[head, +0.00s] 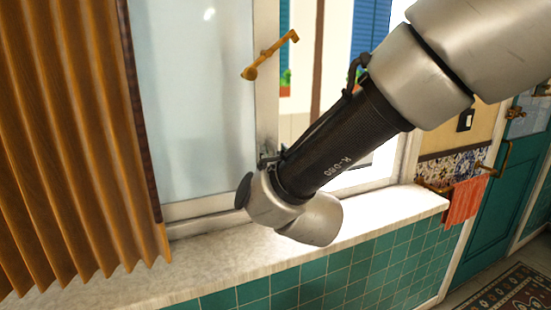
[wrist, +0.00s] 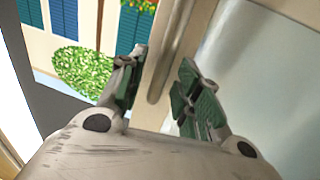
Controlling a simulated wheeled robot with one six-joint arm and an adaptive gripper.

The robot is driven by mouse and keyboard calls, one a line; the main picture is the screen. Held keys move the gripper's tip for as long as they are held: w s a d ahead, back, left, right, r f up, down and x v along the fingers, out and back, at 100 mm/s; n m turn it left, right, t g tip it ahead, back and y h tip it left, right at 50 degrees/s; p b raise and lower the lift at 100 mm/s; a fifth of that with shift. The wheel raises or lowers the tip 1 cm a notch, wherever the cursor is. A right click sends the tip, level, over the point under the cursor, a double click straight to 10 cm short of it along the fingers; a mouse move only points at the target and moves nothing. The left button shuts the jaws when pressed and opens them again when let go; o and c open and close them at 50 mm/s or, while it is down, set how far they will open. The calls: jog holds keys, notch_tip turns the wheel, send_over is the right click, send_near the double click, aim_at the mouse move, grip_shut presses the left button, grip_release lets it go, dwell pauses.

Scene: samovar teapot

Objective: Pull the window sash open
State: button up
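The window sash (head: 195,90) has a pale frame around a frosted pane and stands partly open, with a bright gap to its right. A brass handle (head: 268,56) sits on its right stile. My gripper reaches the lower part of this stile in the head view, mostly hidden behind my wrist. In the wrist view, my gripper (wrist: 160,88) has its two green-padded fingers apart, with the sash stile (wrist: 178,45) between them. I cannot tell whether either pad touches it. The frosted pane (wrist: 260,70) lies to the right there.
An orange-brown curtain (head: 75,130) hangs at the left. A pale stone sill (head: 365,215) runs under the window above green tiles (head: 340,275). A red towel (head: 466,202) hangs at the right near a teal door (head: 505,180). Outside are blue shutters (wrist: 88,22) and a bush (wrist: 82,70).

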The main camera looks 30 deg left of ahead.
jog(key=shift+s+d, duration=0.1)
jog(key=v, duration=1.1)
jog(key=shift+s+d, duration=0.25)
jog(key=shift+s, duration=0.05)
